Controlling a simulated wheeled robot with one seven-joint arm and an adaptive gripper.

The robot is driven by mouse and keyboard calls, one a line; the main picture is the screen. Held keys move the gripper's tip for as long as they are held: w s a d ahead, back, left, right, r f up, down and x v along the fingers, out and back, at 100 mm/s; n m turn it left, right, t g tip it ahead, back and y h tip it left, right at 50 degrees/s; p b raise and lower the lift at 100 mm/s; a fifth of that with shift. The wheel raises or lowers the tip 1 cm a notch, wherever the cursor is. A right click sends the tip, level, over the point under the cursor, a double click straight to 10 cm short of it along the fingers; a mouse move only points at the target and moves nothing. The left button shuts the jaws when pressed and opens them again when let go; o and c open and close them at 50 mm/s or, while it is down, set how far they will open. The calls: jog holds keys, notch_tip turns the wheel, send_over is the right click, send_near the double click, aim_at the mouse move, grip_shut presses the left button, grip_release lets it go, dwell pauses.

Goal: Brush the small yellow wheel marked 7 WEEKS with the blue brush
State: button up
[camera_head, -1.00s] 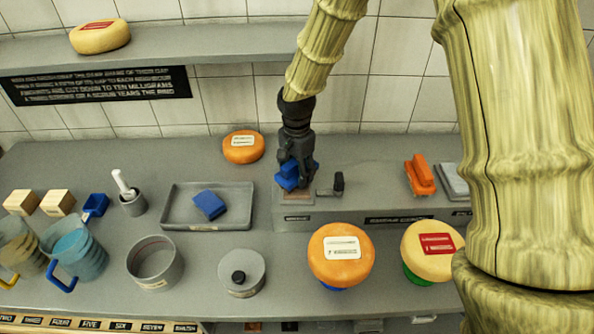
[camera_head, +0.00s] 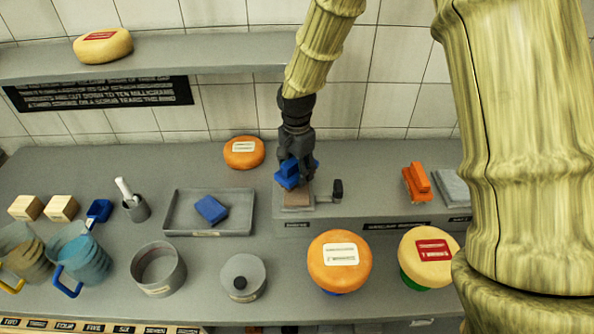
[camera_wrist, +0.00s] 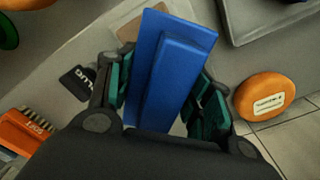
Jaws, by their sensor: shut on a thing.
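My gripper (camera_head: 297,168) is shut on the blue brush (camera_head: 288,176), just above a brown pad (camera_head: 298,201) on the raised grey block. In the wrist view the blue brush (camera_wrist: 172,65) sits between the green-padded fingers (camera_wrist: 165,95); its bristles are hidden. One yellow wheel (camera_head: 430,280) with a red label stands on a green base, right of the gripper. Another yellow wheel (camera_head: 102,45) with a red label lies on the shelf at upper left. The writing on both labels is too small to read.
An orange wheel (camera_head: 340,275) on a blue base stands in front. A smaller orange wheel (camera_head: 243,153) lies behind. An orange brush (camera_head: 417,182) lies right on the block. A tray (camera_head: 183,225) with a blue block (camera_head: 211,210), a pot (camera_head: 158,270) and jugs stand left.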

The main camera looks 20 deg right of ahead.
aim_at(297, 160)
jog(key=shift+r+p, duration=1.15)
jog(key=shift+r, duration=0.65)
